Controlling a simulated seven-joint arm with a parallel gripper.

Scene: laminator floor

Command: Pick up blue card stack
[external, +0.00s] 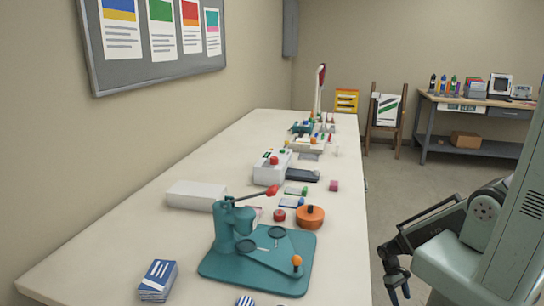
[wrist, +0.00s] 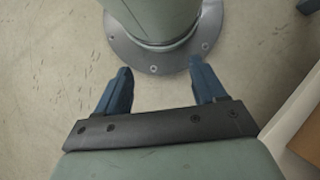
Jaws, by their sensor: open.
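The blue card stack (external: 158,281) lies on the near left part of the long white table, a small pile with a white-marked blue top card. My gripper (external: 399,290) hangs beside the table's right edge, low and well apart from the stack. In the wrist view my gripper (wrist: 160,88) has its two blue fingers spread with nothing between them. The wrist view looks down at the floor and my round base, and the stack is not in it.
A teal press (external: 262,252) with a red-tipped lever stands right of the stack. A striped round item (external: 245,301) is at the near edge. A white box (external: 196,195), an orange round container (external: 310,217) and small items lie farther back. The table's left near surface is clear.

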